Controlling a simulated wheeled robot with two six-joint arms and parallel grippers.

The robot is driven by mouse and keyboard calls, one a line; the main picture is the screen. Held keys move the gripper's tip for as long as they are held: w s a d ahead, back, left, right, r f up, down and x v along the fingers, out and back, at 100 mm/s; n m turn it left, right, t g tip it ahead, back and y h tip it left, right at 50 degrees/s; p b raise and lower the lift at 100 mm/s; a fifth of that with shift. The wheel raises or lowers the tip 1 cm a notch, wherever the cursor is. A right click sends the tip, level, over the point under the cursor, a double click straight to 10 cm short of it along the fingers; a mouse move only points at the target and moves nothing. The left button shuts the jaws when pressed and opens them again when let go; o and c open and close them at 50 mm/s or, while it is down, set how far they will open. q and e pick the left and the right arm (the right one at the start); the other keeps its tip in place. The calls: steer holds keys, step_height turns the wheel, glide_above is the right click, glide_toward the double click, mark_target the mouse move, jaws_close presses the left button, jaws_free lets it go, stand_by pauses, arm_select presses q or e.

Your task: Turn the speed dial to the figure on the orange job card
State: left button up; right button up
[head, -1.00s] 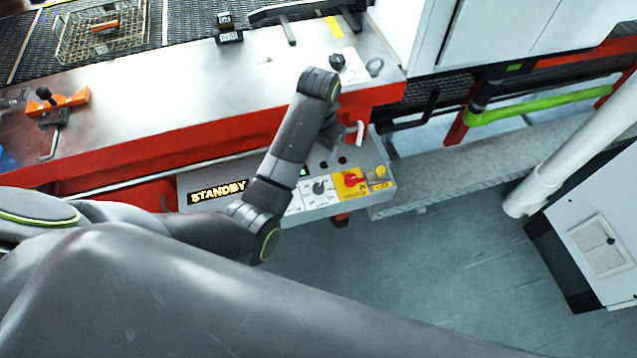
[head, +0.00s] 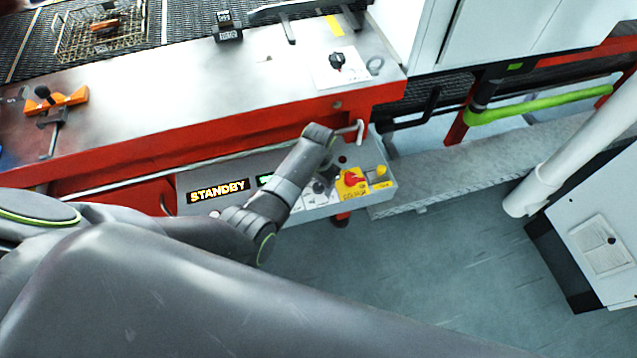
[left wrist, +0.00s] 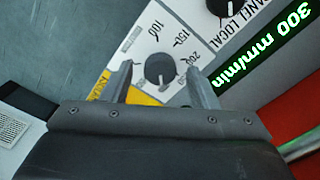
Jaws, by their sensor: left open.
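The speed dial (left wrist: 160,70) is a round black knob on a white plate with figures 100, 150 and 200 readable around it; others are hidden. My left gripper (left wrist: 158,74) is open, with one finger on each side of the knob; I cannot tell whether they touch it. A green display (left wrist: 265,45) beside it reads 300 mm/min. In the head view the dial (head: 319,187) is small and partly covered by my left wrist. I cannot make out a job card with a readable figure. My right gripper is not in view.
The panel also carries a STANDBY display (head: 218,191) and a red switch (head: 352,179) on a yellow plate, close to the dial. A red-edged metal table (head: 200,90) stands behind it, with another black knob (head: 337,60) on a white plate.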

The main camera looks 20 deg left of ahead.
arm_select(q)
steer(key=shift+f, duration=0.25)
steer(key=c, duration=1)
steer(key=n+p, duration=0.2)
steer(key=n, duration=0.1)
steer(key=shift+r+n, duration=0.15)
steer(key=shift+n, duration=0.15)
steer(key=shift+n+p, duration=0.8)
steer(key=shift+n, duration=1.8)
